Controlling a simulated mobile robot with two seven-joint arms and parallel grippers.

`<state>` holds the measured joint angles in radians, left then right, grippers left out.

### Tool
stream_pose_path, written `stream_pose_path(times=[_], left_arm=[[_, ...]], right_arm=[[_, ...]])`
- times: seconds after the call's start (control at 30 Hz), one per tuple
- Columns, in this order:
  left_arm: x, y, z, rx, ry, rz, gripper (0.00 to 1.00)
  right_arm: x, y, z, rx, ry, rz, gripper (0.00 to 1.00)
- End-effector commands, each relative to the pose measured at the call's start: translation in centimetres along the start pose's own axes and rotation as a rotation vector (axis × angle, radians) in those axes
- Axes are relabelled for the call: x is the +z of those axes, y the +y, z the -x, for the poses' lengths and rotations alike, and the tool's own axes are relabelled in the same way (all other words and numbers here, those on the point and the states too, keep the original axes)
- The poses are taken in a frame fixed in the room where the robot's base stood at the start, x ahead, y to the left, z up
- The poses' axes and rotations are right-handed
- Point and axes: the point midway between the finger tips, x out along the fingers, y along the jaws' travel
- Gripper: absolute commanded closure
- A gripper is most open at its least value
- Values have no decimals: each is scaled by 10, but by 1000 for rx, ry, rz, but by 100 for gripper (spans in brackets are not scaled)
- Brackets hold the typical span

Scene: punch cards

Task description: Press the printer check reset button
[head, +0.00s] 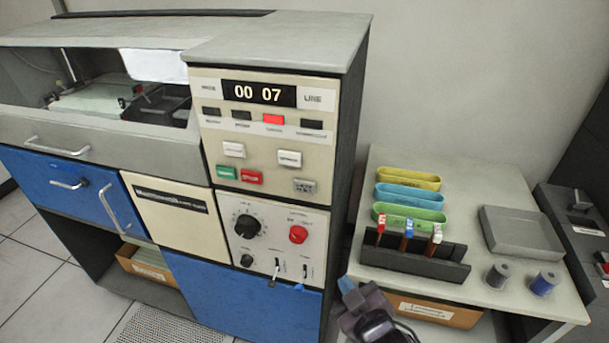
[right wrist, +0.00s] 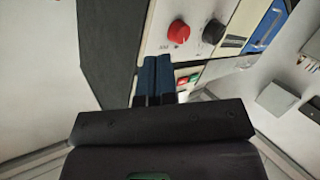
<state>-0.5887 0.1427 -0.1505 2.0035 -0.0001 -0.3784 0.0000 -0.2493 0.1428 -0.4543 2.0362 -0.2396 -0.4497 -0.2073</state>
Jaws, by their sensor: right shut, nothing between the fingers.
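The printer's control panel (head: 209,128) stands on the front of the large grey and blue machine. It has two white buttons (head: 234,149), a green button (head: 227,172), a red button (head: 252,176) and a grey button (head: 304,186) with dark lettering. The labels are too small to read surely, so I cannot tell for certain which is check reset. My right gripper (head: 347,285) is shut and empty, low and right of the panel, apart from the buttons. In the right wrist view its blue fingers (right wrist: 154,78) lie together before the panel. My left gripper is not in view.
Below the buttons are a black dial (head: 247,226), a round red knob (head: 298,234) and small levers (head: 275,270). To the right, a table (head: 480,292) holds coloured trays (head: 408,180), a dark stamp rack (head: 452,268), a grey tray (head: 521,235) and two spools (head: 543,284).

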Motion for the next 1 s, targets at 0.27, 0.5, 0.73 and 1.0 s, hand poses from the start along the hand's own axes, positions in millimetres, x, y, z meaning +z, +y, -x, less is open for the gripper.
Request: stream_pose_path(times=[0.27,0.5,0.73,1.0], left_arm=[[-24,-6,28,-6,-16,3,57],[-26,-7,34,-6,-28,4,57],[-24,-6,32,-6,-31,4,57],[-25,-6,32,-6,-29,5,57]], right_arm=[[-141,-14,-13,-31,196,285,100],[-184,-26,-13,-35,266,403,100],[-186,-27,-13,-35,271,411,100],[-185,-25,-17,-34,271,411,100]])
